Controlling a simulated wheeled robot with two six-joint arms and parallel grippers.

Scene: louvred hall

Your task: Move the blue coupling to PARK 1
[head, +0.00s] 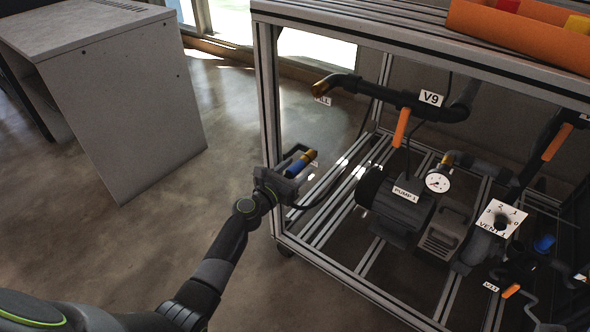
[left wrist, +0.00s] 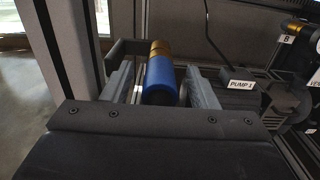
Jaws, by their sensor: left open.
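The blue coupling (head: 297,167) has a brass-coloured end and sits at the left side of the metal frame. In the left wrist view the blue coupling (left wrist: 160,82) lies between the two grey fingers of my left gripper (left wrist: 161,88). A gap shows on its right side, and the left finger is close beside it. In the head view my left gripper (head: 292,172) is open around the coupling. What bears the coupling is mostly hidden. I see no readable PARK 1 label. My right gripper is not in view.
The metal frame (head: 266,110) holds a pump (head: 394,205), a gauge (head: 438,181), black pipes and orange-handled valves (head: 401,127). An orange bin (head: 520,33) stands on top. A grey cabinet (head: 125,110) is at the left. The floor (head: 130,245) between is clear.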

